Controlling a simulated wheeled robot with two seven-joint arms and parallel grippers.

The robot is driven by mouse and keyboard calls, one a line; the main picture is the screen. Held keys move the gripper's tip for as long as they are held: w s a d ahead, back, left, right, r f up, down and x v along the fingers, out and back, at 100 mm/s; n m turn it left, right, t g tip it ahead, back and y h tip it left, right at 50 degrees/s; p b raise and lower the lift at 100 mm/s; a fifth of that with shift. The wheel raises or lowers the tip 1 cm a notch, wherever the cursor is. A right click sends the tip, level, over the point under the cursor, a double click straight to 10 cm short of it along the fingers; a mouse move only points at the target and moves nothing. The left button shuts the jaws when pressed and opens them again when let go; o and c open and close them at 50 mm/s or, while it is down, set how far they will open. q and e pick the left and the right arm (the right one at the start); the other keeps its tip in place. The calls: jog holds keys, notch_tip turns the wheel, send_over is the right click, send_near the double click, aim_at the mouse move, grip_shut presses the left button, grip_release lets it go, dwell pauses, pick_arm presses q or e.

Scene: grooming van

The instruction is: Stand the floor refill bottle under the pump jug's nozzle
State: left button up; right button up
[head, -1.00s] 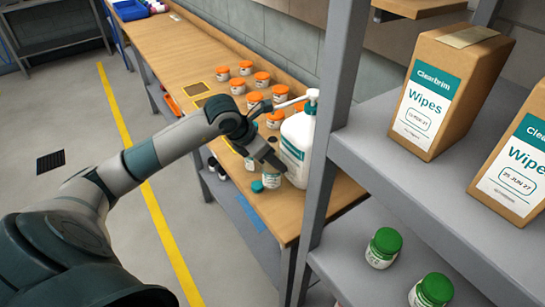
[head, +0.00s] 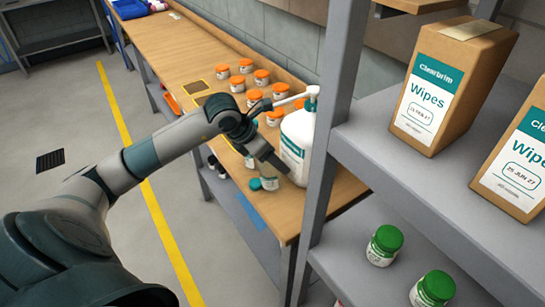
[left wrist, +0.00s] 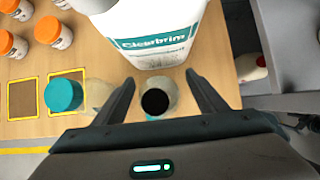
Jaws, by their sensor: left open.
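The white pump jug (head: 293,140) stands upright on the wooden bench, its spout (head: 282,102) pointing left. It also shows in the left wrist view (left wrist: 152,30). My left gripper (left wrist: 157,92) is open beside the jug's front. An open-mouthed bottle with a dark opening (left wrist: 155,102) is between its spread fingers; I cannot tell whether they touch it. Just left of it is a teal cap (left wrist: 63,95) with a pale translucent body, also seen in the head view (head: 254,184). I cannot tell which bottle is the floor refill. My right gripper is not in view.
Several orange-capped jars (head: 247,67) stand left of and behind the jug. Yellow-outlined squares (left wrist: 67,86) mark the bench. A grey shelf post (head: 325,150) rises close to the jug's right. Wipes boxes (head: 440,95) and green-capped jars (head: 384,245) stand on the right shelves.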

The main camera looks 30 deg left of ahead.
pick_arm(q)
jog(key=b+v, duration=0.3)
jog(key=v, duration=0.9)
jog(key=shift+r, duration=0.35)
dwell(1.2)
